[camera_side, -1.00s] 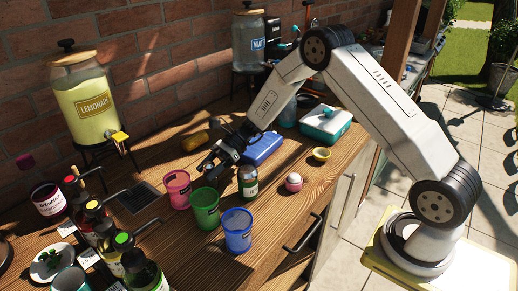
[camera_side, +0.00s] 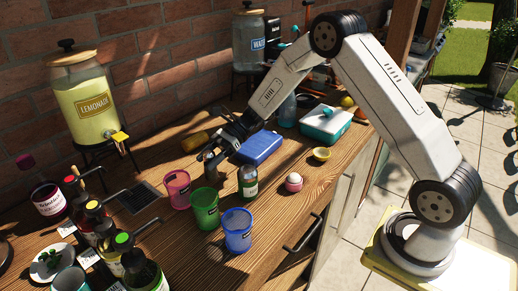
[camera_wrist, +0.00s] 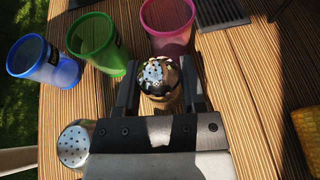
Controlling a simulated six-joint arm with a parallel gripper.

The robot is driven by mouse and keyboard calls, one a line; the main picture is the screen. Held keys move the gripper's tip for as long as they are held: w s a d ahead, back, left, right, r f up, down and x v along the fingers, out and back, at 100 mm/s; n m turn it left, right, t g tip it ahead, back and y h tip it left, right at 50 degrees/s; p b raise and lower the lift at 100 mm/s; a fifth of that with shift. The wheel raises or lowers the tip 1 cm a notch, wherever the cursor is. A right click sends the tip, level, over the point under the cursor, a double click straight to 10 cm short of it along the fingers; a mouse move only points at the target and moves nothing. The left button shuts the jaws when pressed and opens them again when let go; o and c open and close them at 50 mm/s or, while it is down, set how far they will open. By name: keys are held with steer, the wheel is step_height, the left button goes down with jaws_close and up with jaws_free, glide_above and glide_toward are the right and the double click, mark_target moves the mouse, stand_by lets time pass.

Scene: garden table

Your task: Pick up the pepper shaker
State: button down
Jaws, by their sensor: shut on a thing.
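A shaker with a rounded, perforated metal cap (camera_wrist: 158,78) sits between my two dark fingers in the wrist view; I take it as the pepper shaker, though its label is unreadable. My gripper (camera_side: 211,156) is shut on it, behind the pink and green cups in the side view. The shaker's body (camera_side: 211,166) shows only partly there, and whether its base touches the table is unclear. A second shaker with a perforated cap (camera_wrist: 73,145) stands apart at lower left in the wrist view. It appears to be the green-labelled one (camera_side: 248,182) in the side view.
Close by stand a pink cup (camera_side: 177,189), a green cup (camera_side: 204,208) and a blue cup (camera_side: 238,229). A blue box (camera_side: 260,147) lies behind the second shaker. A yellow item (camera_side: 194,142) lies near the wall. Several bottles crowd the left front.

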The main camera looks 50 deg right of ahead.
steer(key=s+d+r, duration=0.1)
steer(key=s+r, duration=0.8)
steer(key=s, duration=0.4)
steer(key=shift+s+d, duration=0.15)
steer(key=shift+d, duration=0.05)
steer(key=shift+r, duration=0.1)
stand_by(0.3)
